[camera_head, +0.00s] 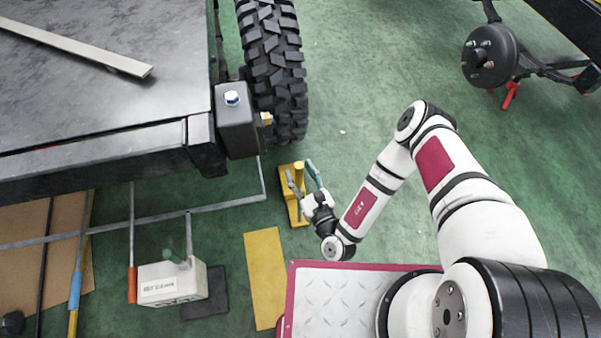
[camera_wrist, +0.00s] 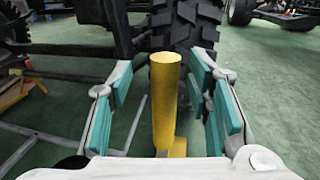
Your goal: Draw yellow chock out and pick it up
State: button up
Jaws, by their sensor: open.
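The yellow chock (camera_head: 293,213) is on the green floor by the black knobbly tyre (camera_head: 275,65). My gripper (camera_head: 302,174) is over it, with its teal-padded fingers spread. In the wrist view the chock's upright yellow post (camera_wrist: 165,105) stands between the two open fingers, with a visible gap on each side. The post's lower end and the base are partly hidden behind my gripper's body. The tyre (camera_wrist: 186,28) rises just behind the post in the wrist view.
A grey metal bar (camera_head: 228,205) runs along the floor left of the chock. A flat yellow plate (camera_head: 265,278) and a white box (camera_head: 172,284) lie nearer me. Open floor lies to the right.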

jog(key=v, duration=1.2)
jog(key=w+r+n+g+y, duration=0.2)
jog(key=w+r+n+y, duration=0.25)
jog(key=r, duration=0.35)
jog(key=w+r+n+g+y, duration=0.1)
jog(key=w+r+n+y, duration=0.2)
jog(key=r+y, duration=0.35)
jog(key=s+a+r+n+g+y, duration=0.1)
jog(key=s+r+n+g, duration=0.1)
jog(key=r+n+g, duration=0.6)
jog(key=s+a+r+n+g+y, duration=0.2)
jog(key=r+n+g, duration=0.2)
jog(key=r+g, duration=0.45)
jog(key=s+d+r+n+g+h, duration=0.4)
jog(key=s+r+n+g+h, duration=0.2)
jog(key=s+r+n+h, duration=0.45)
jog(key=s+d+r+t+h, duration=0.2)
jog(key=s+d+t+h, duration=0.35)
jog(key=d, duration=0.25)
jog(key=s+d+r+t+h, duration=0.2)
jog(key=s+d+t+h, duration=0.35)
jog(key=d, duration=0.25)
notch_tip(320, 180, up, 23)
jog(key=t+p, duration=0.2)
jog(key=p, duration=1.9)
jog(key=shift+w+a+n+t+h, duration=0.3)
jog(key=shift+w+t+h, duration=0.05)
jog(key=shift+w, duration=0.05)
jog(key=shift+o, duration=0.2)
